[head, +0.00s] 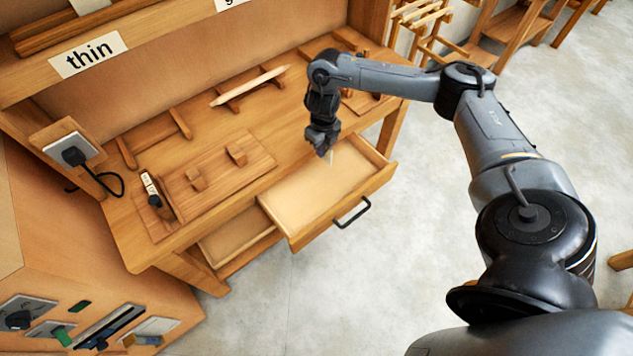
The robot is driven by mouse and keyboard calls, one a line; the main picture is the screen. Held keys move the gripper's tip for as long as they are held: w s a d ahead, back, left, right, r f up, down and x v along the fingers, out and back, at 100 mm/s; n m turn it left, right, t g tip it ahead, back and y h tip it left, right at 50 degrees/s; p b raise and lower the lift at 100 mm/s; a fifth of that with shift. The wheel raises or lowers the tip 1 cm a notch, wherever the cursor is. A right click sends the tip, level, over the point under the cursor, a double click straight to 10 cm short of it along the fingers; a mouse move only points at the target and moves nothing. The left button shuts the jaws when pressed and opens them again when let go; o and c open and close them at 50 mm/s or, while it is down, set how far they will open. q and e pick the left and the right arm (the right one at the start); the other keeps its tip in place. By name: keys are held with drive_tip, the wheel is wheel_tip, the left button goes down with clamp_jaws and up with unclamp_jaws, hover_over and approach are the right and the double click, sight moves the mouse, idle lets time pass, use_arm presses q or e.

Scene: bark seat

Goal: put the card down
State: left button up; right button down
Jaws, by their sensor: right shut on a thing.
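My right gripper (323,148) points down above the open drawer (300,205) of the wooden bench. It is shut on a small pale thing, likely the card (331,157), of which only a narrow sliver shows below the fingertips. The gripper hides the rest. The sliver is seen against the pale drawer floor, and I cannot tell whether it touches it. The drawer looks empty otherwise. My left gripper is not in view.
The drawer's black handle (352,213) juts out over the grey floor. On the bench top (265,125) are a pale pointed rod (250,86) on supports, a wooden board (220,168) with blocks and a small dark-and-white tool (151,188). A "thin" label (88,54) marks the shelf above.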

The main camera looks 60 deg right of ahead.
drive_tip(key=s+d+f+b, duration=0.1)
drive_tip(key=s+f+b, duration=0.1)
drive_tip(key=s+f, duration=0.25)
drive_tip(key=b, duration=0.1)
approach(333, 185)
drive_tip(key=shift+f+b, duration=0.5)
drive_tip(key=shift+f, duration=1.8)
drive_tip(key=shift+f, duration=0.1)
drive_tip(key=c, duration=1.2)
unclamp_jaws()
